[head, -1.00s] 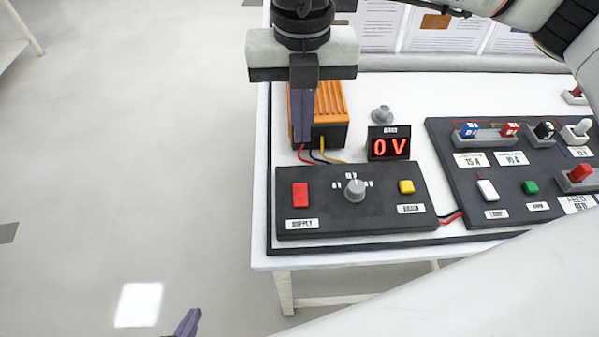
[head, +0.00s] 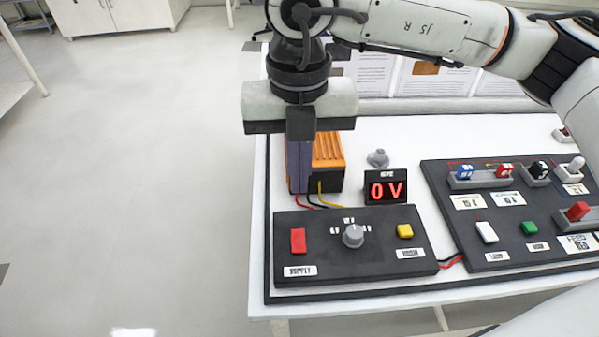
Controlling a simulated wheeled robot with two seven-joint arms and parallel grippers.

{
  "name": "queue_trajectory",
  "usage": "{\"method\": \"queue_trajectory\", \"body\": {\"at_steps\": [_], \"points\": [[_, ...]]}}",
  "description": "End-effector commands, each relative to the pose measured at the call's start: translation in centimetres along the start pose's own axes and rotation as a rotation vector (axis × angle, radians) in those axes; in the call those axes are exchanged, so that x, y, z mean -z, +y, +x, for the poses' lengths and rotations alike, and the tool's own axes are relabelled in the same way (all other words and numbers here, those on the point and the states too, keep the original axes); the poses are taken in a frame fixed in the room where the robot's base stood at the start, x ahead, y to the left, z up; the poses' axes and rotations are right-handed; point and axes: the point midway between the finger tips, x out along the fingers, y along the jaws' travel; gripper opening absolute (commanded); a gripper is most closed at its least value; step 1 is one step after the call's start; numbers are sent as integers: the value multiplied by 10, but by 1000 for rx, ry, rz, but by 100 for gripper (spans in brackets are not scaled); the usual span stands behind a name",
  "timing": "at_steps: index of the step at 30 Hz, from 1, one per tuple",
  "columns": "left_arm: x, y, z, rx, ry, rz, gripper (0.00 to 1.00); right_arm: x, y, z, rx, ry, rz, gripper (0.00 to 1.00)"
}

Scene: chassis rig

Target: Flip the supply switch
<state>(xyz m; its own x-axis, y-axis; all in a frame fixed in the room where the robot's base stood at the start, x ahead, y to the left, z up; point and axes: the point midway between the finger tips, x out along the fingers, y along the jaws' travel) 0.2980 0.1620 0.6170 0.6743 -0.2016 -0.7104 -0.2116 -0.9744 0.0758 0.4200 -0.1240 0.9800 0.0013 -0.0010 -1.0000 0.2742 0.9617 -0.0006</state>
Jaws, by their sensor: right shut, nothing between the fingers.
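The supply switch is a red rocker (head: 298,241) at the left of a dark control panel (head: 385,268), above a label reading SUPPLY. My right gripper (head: 300,190) points down with its purple fingers shut and empty. In the head view its fingertips appear just above the red switch, in front of the orange-and-black power unit (head: 329,150). They look apart from the switch, but the exact height is hard to tell. The red display (head: 386,189) reads 0 V. My left gripper is out of view.
The panel also has a grey knob (head: 353,236) and a yellow button (head: 404,231). Red, black and yellow wires run from the power unit behind the panel. A second dark panel (head: 460,222) with switches and buttons stands to the right. The floor at left is clear.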

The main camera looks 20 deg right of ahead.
Motion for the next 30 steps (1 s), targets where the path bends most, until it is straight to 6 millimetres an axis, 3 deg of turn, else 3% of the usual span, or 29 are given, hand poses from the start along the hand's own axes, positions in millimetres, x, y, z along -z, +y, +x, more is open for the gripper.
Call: {"method": "queue_trajectory", "body": {"at_steps": [5, 9, 16, 21, 30], "points": [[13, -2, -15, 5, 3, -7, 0, 3, 5, -43, -2, -2, -9, 0], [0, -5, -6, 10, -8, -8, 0, 8, 5, -70, -3, -4, -8, 0], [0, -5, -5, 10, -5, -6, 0, 14, 4, -113, -3, -3, -8, 0], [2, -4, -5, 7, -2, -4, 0, 16, 4, -128, -2, -1, -7, 0], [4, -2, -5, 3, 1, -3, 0, 17, 4, -131, 0, 0, -8, 0]]}}
